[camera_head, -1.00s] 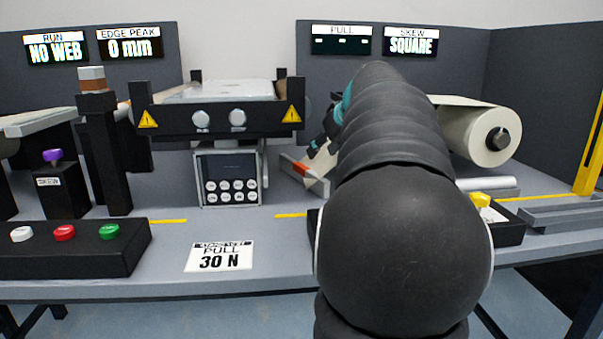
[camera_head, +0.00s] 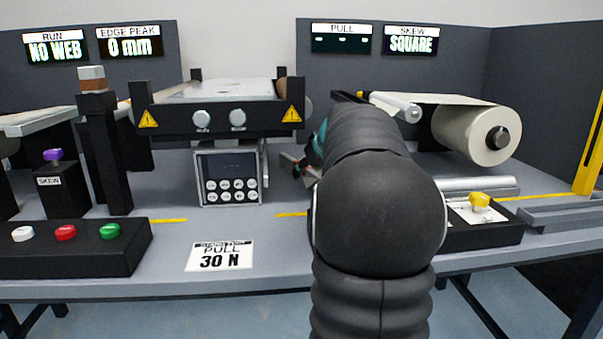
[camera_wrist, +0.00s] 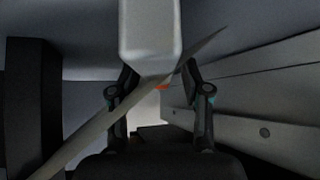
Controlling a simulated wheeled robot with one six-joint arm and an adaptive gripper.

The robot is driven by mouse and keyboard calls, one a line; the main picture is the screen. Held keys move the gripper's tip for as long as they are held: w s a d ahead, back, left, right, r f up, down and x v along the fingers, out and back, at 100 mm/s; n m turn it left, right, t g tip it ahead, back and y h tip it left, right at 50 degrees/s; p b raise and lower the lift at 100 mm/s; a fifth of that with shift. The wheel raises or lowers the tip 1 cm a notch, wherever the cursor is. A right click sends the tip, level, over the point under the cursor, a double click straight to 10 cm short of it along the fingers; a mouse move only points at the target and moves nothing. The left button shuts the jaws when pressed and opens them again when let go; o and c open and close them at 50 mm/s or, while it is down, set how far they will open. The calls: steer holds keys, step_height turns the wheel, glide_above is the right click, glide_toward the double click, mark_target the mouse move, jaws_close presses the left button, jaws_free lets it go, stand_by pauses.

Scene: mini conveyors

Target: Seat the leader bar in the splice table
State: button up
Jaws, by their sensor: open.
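A pale bar (camera_head: 289,158), which looks like the leader bar, lies low between the control box and my arm, mostly hidden. My gripper (camera_head: 303,168) is at it, partly covered by my arm. In the wrist view my gripper (camera_wrist: 158,95) is open, one finger on each side of a pale block (camera_wrist: 150,35); a small orange mark shows at the block's lower end. I cannot tell whether the fingers touch it. A thin pale strip (camera_wrist: 90,132) crosses this view diagonally. The black-framed table (camera_head: 222,119) with a pale top and two knobs appears to be the splice table.
A control box (camera_head: 230,178) stands under that table. At right are a web roll (camera_head: 482,136), a pale roller (camera_head: 397,105) and a black tray with a yellow knob (camera_head: 479,199). A button box (camera_head: 75,250) is at front left. The bench front is clear around the 30 N card (camera_head: 219,257).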

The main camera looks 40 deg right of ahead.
jaws_close()
stand_by(0.3)
